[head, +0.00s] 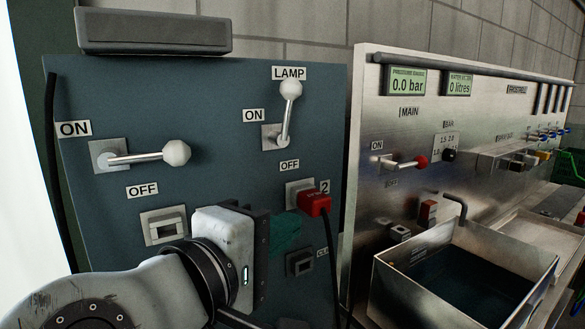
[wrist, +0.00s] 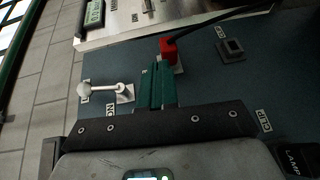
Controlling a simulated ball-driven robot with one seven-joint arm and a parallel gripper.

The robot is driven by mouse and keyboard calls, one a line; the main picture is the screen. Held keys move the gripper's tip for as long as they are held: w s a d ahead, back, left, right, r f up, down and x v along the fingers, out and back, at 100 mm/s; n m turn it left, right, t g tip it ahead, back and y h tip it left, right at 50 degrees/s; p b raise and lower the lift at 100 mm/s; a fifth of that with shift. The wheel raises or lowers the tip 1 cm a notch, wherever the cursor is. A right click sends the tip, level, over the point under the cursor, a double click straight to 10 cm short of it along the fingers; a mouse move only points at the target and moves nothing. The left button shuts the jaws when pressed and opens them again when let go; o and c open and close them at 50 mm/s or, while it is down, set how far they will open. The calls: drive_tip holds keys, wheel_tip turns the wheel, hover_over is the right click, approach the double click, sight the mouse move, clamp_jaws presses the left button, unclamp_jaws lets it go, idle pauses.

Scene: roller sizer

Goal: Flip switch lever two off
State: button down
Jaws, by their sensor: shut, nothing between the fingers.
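A lever with a pale ball knob (head: 290,100) points up toward the LAMP label on the blue panel, between ON and OFF labels. A lever with a pale knob also shows left of my fingers in the wrist view (wrist: 98,90). A second lever (head: 150,155) at the panel's left sticks out to the right, between its ON and OFF labels. A "2" label is beside the red plug below the LAMP lever; neither lever shows a clear number. My gripper (head: 288,228) has its green fingers together, empty, below the red plug; they also show in the wrist view (wrist: 157,80).
The red plug (head: 314,203) with a black cable is close to my fingers; it also shows in the wrist view (wrist: 169,49). A steel unit (head: 400,80) with a red-knobbed lever (head: 408,163) and an open tank (head: 465,262) stands at the right.

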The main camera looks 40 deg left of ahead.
sight(286, 90)
drive_tip(key=s+a+r+n+t+y, duration=0.1)
drive_tip(key=s+a+r+t, duration=0.2)
drive_tip(key=s+r, duration=0.5)
wheel_tip(286, 90, up, 4)
drive_tip(key=shift+a+r, duration=0.2)
drive_tip(key=shift+a, duration=0.4)
drive_tip(key=w+p, duration=0.1)
drive_tip(key=w, duration=0.3)
drive_tip(key=w+r+p, duration=0.1)
drive_tip(key=w, duration=0.4)
drive_tip(key=w+a+r+p, duration=0.1)
drive_tip(key=w, duration=0.3)
drive_tip(key=shift+w+r, duration=0.1)
drive_tip(key=shift+w, duration=0.25)
drive_tip(key=shift+r+p, duration=0.1)
drive_tip(key=shift+p, duration=0.2)
